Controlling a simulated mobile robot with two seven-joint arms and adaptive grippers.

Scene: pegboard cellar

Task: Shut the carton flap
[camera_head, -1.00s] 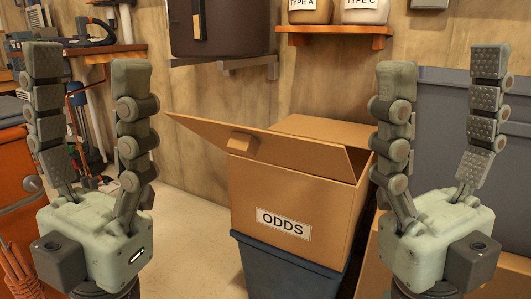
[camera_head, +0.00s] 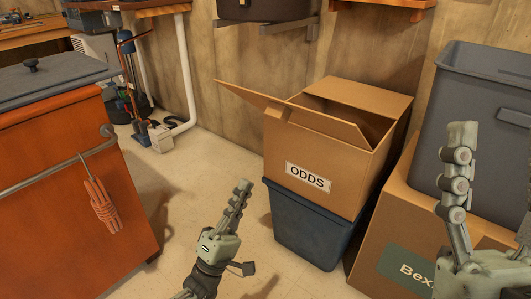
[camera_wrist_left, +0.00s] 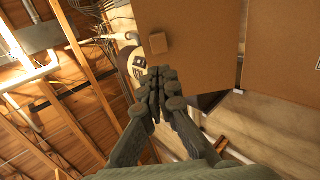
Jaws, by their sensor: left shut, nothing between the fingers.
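The brown carton labelled ODDS (camera_head: 325,165) stands on a dark blue bin (camera_head: 310,225). A small brown block (camera_head: 276,112) sits on the flap; the block also shows in the left wrist view (camera_wrist_left: 158,43), on the flap's face (camera_wrist_left: 200,25). My left gripper (camera_head: 243,188) is shut and empty, below and left of the flap, apart from it in the head view. My right gripper (camera_head: 490,205) is at the right edge, partly cut off, its visible finger standing apart.
A grey tub (camera_head: 475,95) on a larger carton (camera_head: 385,225) stands close on the right. An orange cabinet (camera_head: 75,190) with a rail and hanging cord is at the left. Bare floor (camera_head: 180,200) lies between cabinet and bin. A shelf bracket (camera_head: 285,35) is on the wall above.

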